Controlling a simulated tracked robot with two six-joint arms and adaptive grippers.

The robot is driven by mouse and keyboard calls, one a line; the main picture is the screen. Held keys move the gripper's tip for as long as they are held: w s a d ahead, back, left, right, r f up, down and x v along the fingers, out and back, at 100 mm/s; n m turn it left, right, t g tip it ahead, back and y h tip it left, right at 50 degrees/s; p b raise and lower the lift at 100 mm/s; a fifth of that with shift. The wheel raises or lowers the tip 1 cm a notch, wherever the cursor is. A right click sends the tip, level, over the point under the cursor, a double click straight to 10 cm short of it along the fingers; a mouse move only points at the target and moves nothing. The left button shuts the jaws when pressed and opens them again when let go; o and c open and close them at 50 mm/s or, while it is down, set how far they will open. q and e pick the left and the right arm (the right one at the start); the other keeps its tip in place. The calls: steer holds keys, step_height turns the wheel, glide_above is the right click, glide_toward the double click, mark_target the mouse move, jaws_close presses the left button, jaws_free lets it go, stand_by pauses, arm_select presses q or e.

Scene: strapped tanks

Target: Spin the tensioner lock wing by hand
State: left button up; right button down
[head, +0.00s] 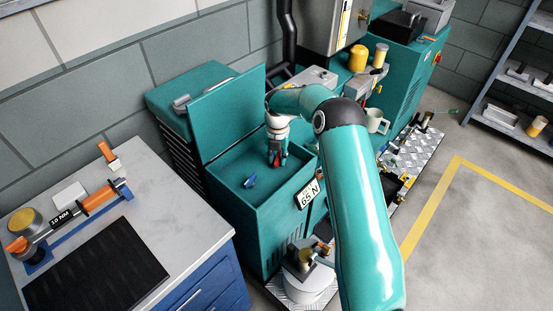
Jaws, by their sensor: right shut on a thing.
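My right arm reaches in from the lower right, and my right gripper (277,158) points down inside an open teal bin (243,215). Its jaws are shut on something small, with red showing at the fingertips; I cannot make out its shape. A small blue piece (250,181) lies in the bin, left of the gripper and apart from it. A pale tank (308,283) with brass and dark fittings on top stands on a metal plate below the bin, partly hidden by my arm. I cannot pick out the tensioner lock wing. My left gripper is not in view.
A bench (180,230) at left holds a torque wrench (62,217) and a black mat (96,270). The bin's lid (228,112) stands raised. A mug (376,121) and yellow containers (358,58) are behind. Open floor lies right, near a yellow line (429,208).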

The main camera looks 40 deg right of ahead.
mark_target(278, 156)
steer(key=n, duration=0.4)
steer(key=shift+n, duration=0.3)
steer(key=shift+d, duration=0.1)
steer(key=c, duration=1.1)
jaws_free()
steer(key=shift+r, duration=0.1)
steer(key=shift+r+p, duration=2.5)
steer(key=shift+r, duration=1.45)
steer(key=o, duration=0.6)
steer(key=shift+c, duration=0.2)
